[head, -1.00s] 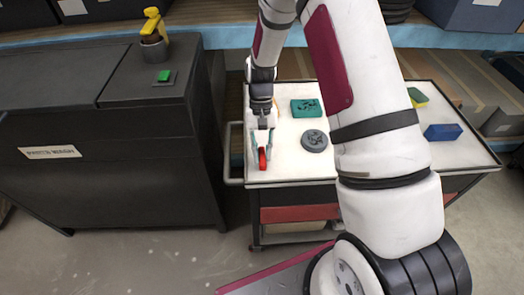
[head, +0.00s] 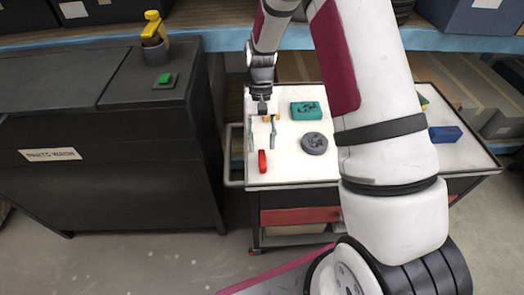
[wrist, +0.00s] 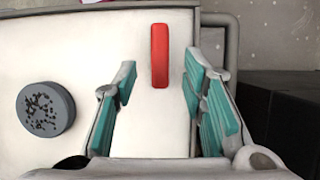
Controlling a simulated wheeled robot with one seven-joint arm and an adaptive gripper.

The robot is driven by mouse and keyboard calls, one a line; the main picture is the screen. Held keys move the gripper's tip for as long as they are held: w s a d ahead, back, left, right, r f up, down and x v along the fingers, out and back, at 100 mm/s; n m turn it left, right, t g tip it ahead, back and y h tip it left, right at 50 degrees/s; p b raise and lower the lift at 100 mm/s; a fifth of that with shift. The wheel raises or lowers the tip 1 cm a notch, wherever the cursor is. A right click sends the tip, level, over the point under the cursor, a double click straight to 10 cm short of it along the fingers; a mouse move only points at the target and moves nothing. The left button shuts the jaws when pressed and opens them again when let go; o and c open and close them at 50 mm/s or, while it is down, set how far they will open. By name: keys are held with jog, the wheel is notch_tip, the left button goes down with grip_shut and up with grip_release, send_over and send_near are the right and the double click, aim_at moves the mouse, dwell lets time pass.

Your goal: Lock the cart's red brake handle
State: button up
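The red brake handle (head: 262,161) stands at the left front part of the white cart top (head: 295,150), near the cart's left edge. In the wrist view the red handle (wrist: 160,56) is a long narrow bar beyond my fingertips, and nothing covers it. My gripper (head: 262,146) is open and empty, with its teal-padded fingers apart, behind the handle and clear of it.
A green block (head: 306,110), a grey round disc (head: 314,143) and a blue block (head: 445,134) lie on the cart. A black parts washer (head: 110,180) stands close left of the cart. Shelves with bins run behind.

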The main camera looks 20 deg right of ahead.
jog(key=a+v, duration=0.1)
jog(key=v, duration=0.6)
jog(key=shift+d+r, duration=0.2)
jog(key=shift+d, duration=0.35)
jog(key=shift+w, duration=0.1)
jog(key=s+a+r+n+t+h+p, duration=0.1)
jog(key=s+r+t+p, duration=0.1)
jog(key=s+r, duration=0.65)
jog(key=s+r+n+t+p, duration=0.15)
jog(key=s+r, duration=0.35)
jog(key=r, duration=0.7)
jog(key=s+r+t+p, duration=0.1)
jog(key=s+r+t, duration=0.1)
jog(key=s, duration=0.6)
jog(key=s+r+n+t+p, duration=0.1)
jog(key=s+r+t, duration=0.2)
jog(key=s, duration=0.5)
jog(key=shift+s+a+r, duration=0.2)
jog(key=shift+s+r, duration=0.1)
jog(key=shift+r, duration=0.2)
